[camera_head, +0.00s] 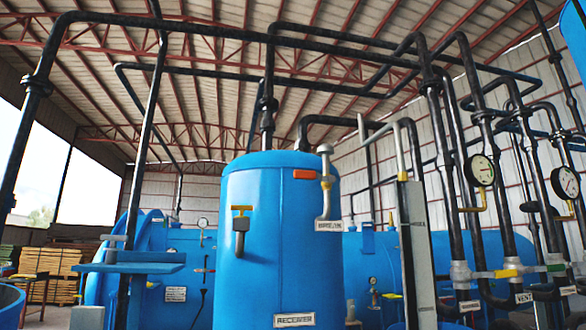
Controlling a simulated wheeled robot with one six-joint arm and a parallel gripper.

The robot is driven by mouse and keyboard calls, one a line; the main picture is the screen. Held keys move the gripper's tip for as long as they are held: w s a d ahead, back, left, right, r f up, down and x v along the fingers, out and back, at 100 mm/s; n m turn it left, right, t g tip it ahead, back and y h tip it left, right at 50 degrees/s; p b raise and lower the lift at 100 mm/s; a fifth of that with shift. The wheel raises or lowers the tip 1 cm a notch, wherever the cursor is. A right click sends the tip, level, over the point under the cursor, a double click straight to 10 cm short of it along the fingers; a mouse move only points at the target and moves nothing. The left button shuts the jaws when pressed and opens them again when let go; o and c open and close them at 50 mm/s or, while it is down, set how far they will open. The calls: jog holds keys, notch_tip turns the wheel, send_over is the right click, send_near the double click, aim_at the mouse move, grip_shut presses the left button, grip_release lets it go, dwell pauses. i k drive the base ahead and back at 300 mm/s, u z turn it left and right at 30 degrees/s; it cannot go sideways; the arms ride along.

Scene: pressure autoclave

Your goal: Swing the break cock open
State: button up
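The break cock (326,183) appears to be the grey metal fitting on a down-turned pipe at the upper right side of the blue receiver (265,255). A flat orange lever (305,174) reaches left from it, roughly level, across the front of the receiver. A small white tag (329,226) hangs below the pipe's lower end; its lettering is too small to read surely. My gripper does not show in this view, and nothing is seen touching the lever.
A yellow-topped handle (241,220) sits on the receiver's front. A grey upright post (418,245) stands right of the receiver. Black pipes with gauges (482,170) and valves crowd the right side. A blue horizontal vessel (178,275) lies behind. Pipes cross overhead.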

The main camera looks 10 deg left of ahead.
aim_at(298, 174)
jog(key=u, duration=0.35)
jog(key=i, duration=1.05)
jog(key=z, duration=0.05)
